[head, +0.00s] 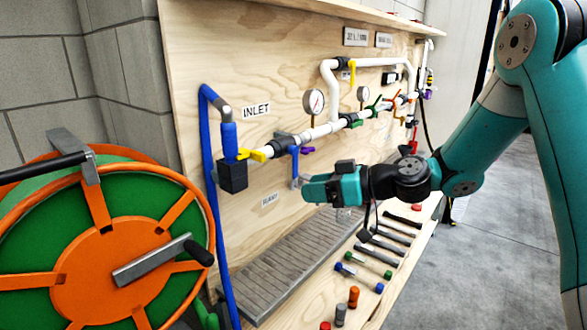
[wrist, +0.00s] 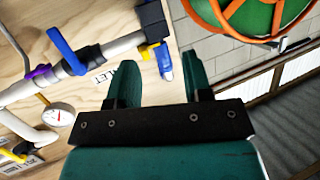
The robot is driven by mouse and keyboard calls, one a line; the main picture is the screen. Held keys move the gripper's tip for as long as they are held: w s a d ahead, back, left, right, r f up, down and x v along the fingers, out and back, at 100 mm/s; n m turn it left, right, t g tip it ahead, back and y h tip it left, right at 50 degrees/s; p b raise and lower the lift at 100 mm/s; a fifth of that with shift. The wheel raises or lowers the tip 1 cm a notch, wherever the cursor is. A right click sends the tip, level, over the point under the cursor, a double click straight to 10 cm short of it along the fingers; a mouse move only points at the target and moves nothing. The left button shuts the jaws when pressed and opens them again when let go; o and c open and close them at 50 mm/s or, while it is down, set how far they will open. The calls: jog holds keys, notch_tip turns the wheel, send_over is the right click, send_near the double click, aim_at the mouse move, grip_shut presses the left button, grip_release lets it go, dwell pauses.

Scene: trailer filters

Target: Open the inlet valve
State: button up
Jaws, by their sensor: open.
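The white inlet pipe run on the plywood panel has an INLET label (head: 256,111) above its left end. A yellow fitting or handle (head: 250,154) sits at that end by a black box; it also shows in the wrist view (wrist: 149,49). A blue lever (head: 295,167) hangs down, crosswise to the pipe, from a dark valve body (head: 286,141); the lever shows again in the wrist view (wrist: 66,51). Which handle is the inlet valve's is not certain. My gripper (head: 306,187) is open, its jaws apart and empty in the wrist view (wrist: 158,85), close to the lever's lower end.
A purple handle (head: 307,150) and gauge (head: 313,102) are just right of the blue lever. A blue hose (head: 213,170) runs down at the left. An orange and green hose reel (head: 120,262) stands front left. A grey grate (head: 290,262) and several tools lie on the bench below.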

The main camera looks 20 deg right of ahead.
aim_at(297, 166)
jog(key=w+d+f+m+t+h, duration=0.1)
jog(key=w+d+f+t, duration=0.15)
jog(key=d, duration=0.35)
jog(key=w+d+f+m+t+h, duration=0.1)
jog(key=w+d+m+t, duration=0.1)
jog(key=w+d+t, duration=0.25)
jog(key=shift+g, duration=0.4)
jog(key=p+x, duration=1.3)
jog(key=x, duration=0.3)
jog(key=shift+w+a+p, duration=0.1)
jog(key=shift+a+p, duration=0.05)
jog(key=shift+p, duration=0.25)
grip_shut()
